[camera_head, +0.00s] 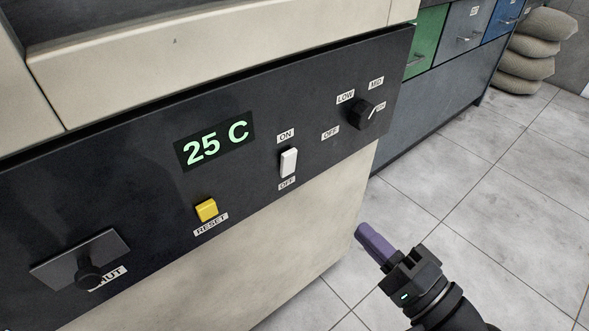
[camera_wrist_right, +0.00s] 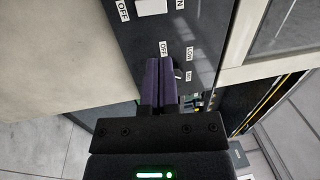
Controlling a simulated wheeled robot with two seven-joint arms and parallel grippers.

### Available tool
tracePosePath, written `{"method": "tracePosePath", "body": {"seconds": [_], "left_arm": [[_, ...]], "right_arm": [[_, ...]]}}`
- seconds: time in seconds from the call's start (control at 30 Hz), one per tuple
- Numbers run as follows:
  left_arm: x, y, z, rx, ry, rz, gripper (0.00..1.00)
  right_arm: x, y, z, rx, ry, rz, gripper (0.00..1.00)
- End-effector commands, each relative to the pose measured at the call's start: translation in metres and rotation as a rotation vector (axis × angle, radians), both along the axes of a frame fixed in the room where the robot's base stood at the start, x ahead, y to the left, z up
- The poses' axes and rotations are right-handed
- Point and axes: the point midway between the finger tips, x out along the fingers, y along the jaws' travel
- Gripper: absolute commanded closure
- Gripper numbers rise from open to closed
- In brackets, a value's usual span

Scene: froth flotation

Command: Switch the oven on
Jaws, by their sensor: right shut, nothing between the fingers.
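The oven's dark control panel (camera_head: 262,200) carries a green display (camera_head: 215,139) reading 25 C. A white rocker switch (camera_head: 288,162) sits right of it, with ON above and OFF below; which side is pressed I cannot tell. The switch also shows at the top edge of the right wrist view (camera_wrist_right: 151,6). My right gripper (camera_head: 364,236) is shut and empty, with purple fingers, below and right of the switch in the head view, apart from the panel there. In the right wrist view its fingers (camera_wrist_right: 161,62) overlap the knob area. My left gripper is not in view.
A black knob (camera_head: 366,114) with LOW, MID and OFF labels is right of the switch. Drawers (camera_head: 464,32) and stacked sacks (camera_head: 527,58) stand behind. The tiled floor (camera_head: 480,190) is clear.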

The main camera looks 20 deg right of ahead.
Motion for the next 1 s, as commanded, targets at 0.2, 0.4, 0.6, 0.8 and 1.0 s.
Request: {"method": "tracePosePath", "body": {"seconds": [0.2, 0.4, 0.6, 0.8, 1.0], "left_arm": [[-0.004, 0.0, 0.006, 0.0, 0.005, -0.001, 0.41], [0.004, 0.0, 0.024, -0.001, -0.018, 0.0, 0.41], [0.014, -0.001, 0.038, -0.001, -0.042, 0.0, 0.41], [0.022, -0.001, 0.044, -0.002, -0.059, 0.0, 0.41], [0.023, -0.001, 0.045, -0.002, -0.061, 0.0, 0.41]], "right_arm": [[0.007, 0.002, 0.003, 0.001, -0.002, 0.001, 1.0], [0.042, 0.015, 0.014, -0.001, -0.008, 0.002, 1.0], [0.084, 0.03, 0.018, -0.001, -0.006, 0.0, 1.0], [0.117, 0.042, 0.02, -0.001, -0.002, -0.001, 1.0], [0.13, 0.047, 0.019, -0.002, 0.002, 0.0, 1.0]]}}
